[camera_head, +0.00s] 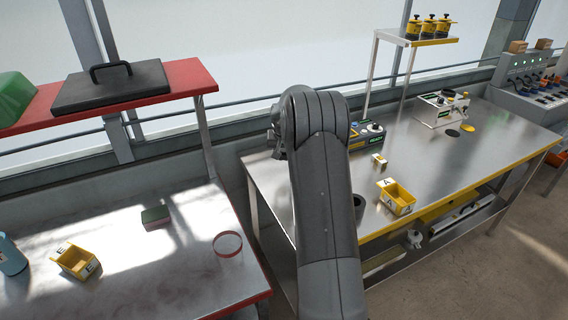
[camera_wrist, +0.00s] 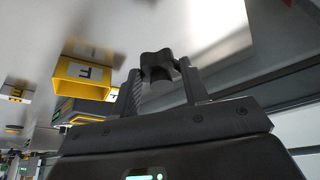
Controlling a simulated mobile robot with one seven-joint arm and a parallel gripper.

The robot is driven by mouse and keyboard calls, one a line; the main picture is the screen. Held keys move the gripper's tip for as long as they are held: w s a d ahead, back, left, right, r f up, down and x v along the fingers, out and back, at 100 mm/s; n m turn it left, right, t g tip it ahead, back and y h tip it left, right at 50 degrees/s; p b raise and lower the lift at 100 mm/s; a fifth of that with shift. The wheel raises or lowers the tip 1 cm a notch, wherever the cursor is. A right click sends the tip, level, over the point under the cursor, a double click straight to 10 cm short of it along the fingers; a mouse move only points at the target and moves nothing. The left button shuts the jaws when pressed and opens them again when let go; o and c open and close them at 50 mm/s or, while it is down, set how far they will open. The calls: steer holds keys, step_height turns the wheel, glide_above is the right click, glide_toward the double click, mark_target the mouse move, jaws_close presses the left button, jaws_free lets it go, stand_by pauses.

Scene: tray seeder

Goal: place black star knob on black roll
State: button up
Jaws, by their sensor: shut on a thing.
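The black star knob (camera_wrist: 157,66) is between the two fingertips of my gripper (camera_wrist: 160,78) in the wrist view. The gripper is shut on it and holds it by its sides. In the head view my own arm hides the gripper and the knob. A dark, short cylinder (camera_head: 360,207) stands near the front edge of the steel table (camera_head: 440,165), just right of my arm and partly covered by it. It may be the black roll, but I cannot tell for sure. No roll shows clearly in the wrist view.
A yellow bin (camera_head: 399,198) marked A stands right of the dark cylinder. A small device (camera_head: 370,132) sits behind my arm. A flat black disc (camera_head: 452,133) and a yellow disc lie farther back. The right part of the steel table is clear.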

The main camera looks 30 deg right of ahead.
steer(key=shift+r, duration=0.95)
steer(key=s+d+r+m, duration=0.1)
steer(key=s+d+r, duration=0.1)
steer(key=s+d, duration=0.5)
steer(key=s+d+r, duration=0.2)
steer(key=s+d, duration=0.2)
steer(key=s, duration=0.7)
steer(key=s+d+r+m, duration=0.1)
steer(key=s+d+r, duration=0.1)
steer(key=s+d, duration=0.5)
steer(key=s+a+h, duration=0.1)
steer(key=s+a, duration=0.1)
steer(key=s, duration=1.2)
glide_above(359, 201)
steer(key=a, duration=0.2)
step_height(359, 201, down, 6)
steer(key=shift+f, duration=0.25)
steer(key=shift+m, duration=0.3)
steer(key=shift+f, duration=2.05)
steer(key=o, duration=1)
steer(key=shift+f, duration=0.1)
steer(key=shift+c, duration=0.2)
